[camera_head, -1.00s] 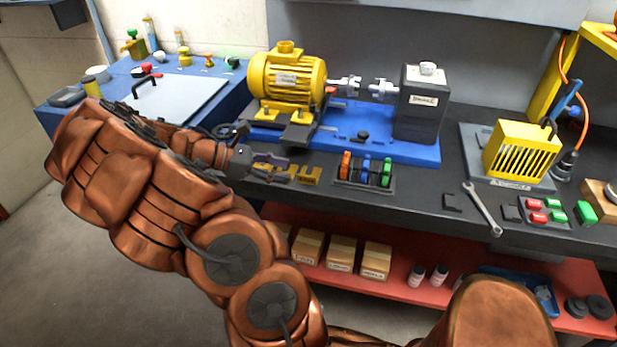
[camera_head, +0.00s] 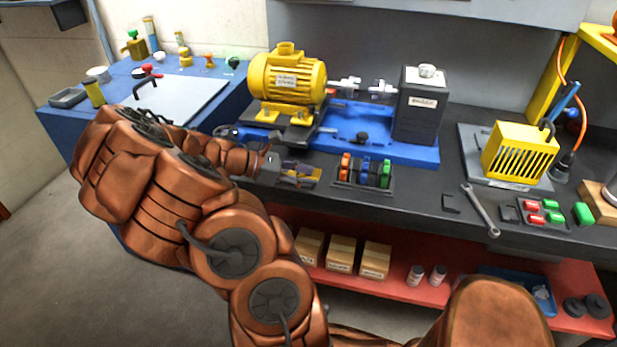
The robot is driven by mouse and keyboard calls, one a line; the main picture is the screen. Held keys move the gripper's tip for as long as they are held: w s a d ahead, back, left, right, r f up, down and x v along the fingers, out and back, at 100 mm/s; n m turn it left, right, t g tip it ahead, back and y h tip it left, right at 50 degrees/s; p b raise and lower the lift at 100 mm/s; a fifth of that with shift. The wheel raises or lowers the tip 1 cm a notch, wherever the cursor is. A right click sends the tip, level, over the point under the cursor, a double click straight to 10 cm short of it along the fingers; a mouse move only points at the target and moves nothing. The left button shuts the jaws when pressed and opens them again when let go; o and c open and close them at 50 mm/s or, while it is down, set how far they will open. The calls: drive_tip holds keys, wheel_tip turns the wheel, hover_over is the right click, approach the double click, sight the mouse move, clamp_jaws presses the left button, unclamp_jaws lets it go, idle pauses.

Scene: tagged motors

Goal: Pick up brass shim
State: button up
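A small brass-coloured piece, which looks like the brass shim (camera_head: 307,173), lies at the front of the dark bench, left of the rack of coloured parts. My gripper (camera_head: 298,172) reaches in from the left, low over the bench, with its fingers at this piece and covering part of it. The fingers are small and dark and overlap the brass colour. I cannot tell whether they are apart or closed on it, or whether they touch it.
The rack of orange, blue and green parts (camera_head: 364,173) stands just right of my gripper. Behind is the yellow motor (camera_head: 287,80) on a blue base (camera_head: 400,150), with a dark grey block (camera_head: 419,105). A wrench (camera_head: 481,210) lies farther right.

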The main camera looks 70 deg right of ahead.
clamp_jaws()
idle(0.5)
